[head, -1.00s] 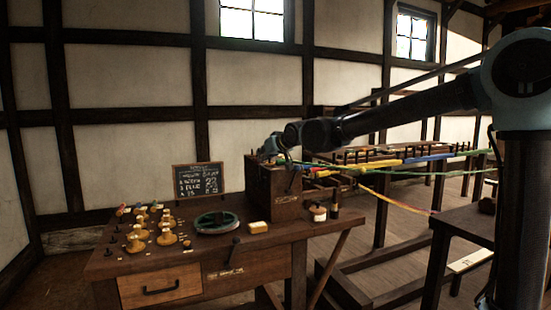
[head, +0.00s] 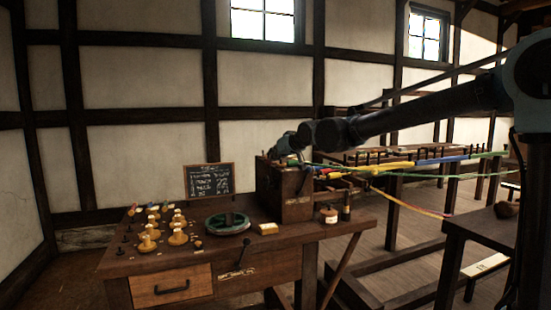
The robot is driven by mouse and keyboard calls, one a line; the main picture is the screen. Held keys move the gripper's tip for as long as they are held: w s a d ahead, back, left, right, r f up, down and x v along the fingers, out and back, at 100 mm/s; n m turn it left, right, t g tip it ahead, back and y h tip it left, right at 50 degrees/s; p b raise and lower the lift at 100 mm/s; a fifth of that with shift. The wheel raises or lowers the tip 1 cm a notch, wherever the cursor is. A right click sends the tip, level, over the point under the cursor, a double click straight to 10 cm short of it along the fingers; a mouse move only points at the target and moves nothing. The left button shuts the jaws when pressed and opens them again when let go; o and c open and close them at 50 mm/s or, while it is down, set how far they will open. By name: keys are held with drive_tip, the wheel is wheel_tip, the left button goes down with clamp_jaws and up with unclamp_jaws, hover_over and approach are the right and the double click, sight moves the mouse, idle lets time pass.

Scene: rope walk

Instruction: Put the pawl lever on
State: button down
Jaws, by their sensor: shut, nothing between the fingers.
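A dark lever with a round knob (head: 245,244) stands tilted at the front edge of the workbench, above a small pale label; I cannot tell for certain whether it is the pawl lever. A second thin dark lever (head: 303,182) shows against the front of the wooden headstock box (head: 283,208). My gripper (head: 290,160) is at the top of this box, shut and empty. Its fingertips are small and dark here, and I cannot tell whether they touch the box or the second lever.
Coloured strands (head: 400,165) run right from the box over a long rack.

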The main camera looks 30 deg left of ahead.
drive_tip(key=v, duration=1.3)
drive_tip(key=shift+r, duration=0.5)
drive_tip(key=shift+w, duration=0.15)
drive_tip(key=w+d+f+m+h, duration=0.2)
drive_tip(key=d+f, duration=0.4)
drive_tip(key=d, duration=0.6)
drive_tip(key=w+d+f+m+h, duration=0.25)
drive_tip(key=d+f, duration=0.35)
drive_tip(key=d, duration=0.7)
drive_tip(key=w+d+f+m+h, duration=0.1)
drive_tip(key=d+f+h, duration=0.35)
drive_tip(key=d, duration=0.75)
drive_tip(key=s+d+f+m+g+h, duration=0.2)
drive_tip(key=s+d+f+m+g, duration=0.2)
drive_tip(key=s+d+f, duration=1.5)
drive_tip(key=d+f+m, duration=0.1)
drive_tip(key=d+f, duration=0.2)
drive_tip(key=d, duration=0.1)
drive_tip(key=shift+s+d+m+h, duration=0.2)
drive_tip(key=shift+d+m+h, duration=0.1)
drive_tip(key=shift+d+m, duration=0.05)
